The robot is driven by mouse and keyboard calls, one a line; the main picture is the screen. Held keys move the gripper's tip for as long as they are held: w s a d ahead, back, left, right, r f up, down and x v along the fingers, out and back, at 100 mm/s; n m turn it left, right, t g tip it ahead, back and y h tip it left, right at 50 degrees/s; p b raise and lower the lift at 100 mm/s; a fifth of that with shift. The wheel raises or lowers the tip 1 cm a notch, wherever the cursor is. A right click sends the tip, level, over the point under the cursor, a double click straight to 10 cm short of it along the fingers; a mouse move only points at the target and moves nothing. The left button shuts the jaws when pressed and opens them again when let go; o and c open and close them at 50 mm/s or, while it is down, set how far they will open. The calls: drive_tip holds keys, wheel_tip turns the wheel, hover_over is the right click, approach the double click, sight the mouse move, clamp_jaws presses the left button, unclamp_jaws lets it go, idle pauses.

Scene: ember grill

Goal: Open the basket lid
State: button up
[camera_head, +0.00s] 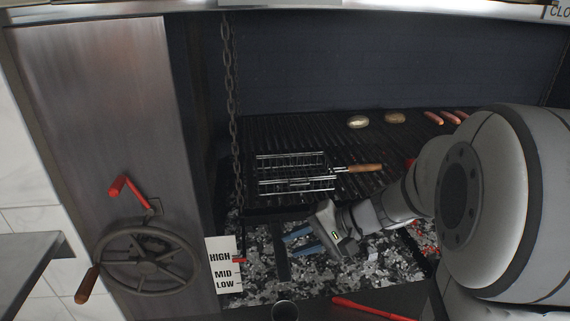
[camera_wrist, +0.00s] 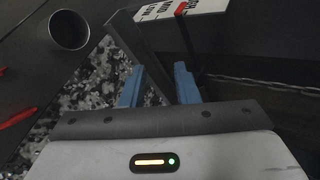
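The wire grill basket (camera_head: 275,171) lies on the dark grill grate in the head view, with a wooden handle (camera_head: 358,168) pointing right. I see wire rows at its back and front, but cannot tell from this view how far the lid is raised. My gripper (camera_head: 287,246) is below and in front of the basket, apart from it, over the ember bed. Its two blue fingers are spread and empty. They also show in the wrist view (camera_wrist: 159,82); the basket is not seen there.
A HIGH/MID/LOW sign (camera_head: 223,268) stands left of my gripper. A chain (camera_head: 230,90) hangs at the grate's left. A dark cup (camera_head: 285,311) and a red tool (camera_head: 370,309) lie at the front. Patties (camera_head: 358,121) and sausages (camera_head: 434,118) lie on the back right.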

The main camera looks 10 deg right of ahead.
drive_tip(key=w+d+r+m+t+y+p, duration=0.1)
drive_tip(key=w+d+r+m+t, duration=0.35)
drive_tip(key=w+d+t, duration=0.5)
drive_tip(key=shift+m+g, duration=0.25)
drive_tip(key=shift+g, duration=0.5)
drive_tip(key=x, duration=0.2)
drive_tip(key=p+x, duration=0.1)
drive_tip(key=x, duration=0.2)
drive_tip(key=d+p+x, duration=0.1)
drive_tip(key=x, duration=0.2)
drive_tip(key=shift+w+a+f, duration=0.15)
drive_tip(key=shift+w+f, duration=0.25)
drive_tip(key=shift+w, duration=0.1)
drive_tip(key=shift+c, duration=0.6)
clamp_jaws()
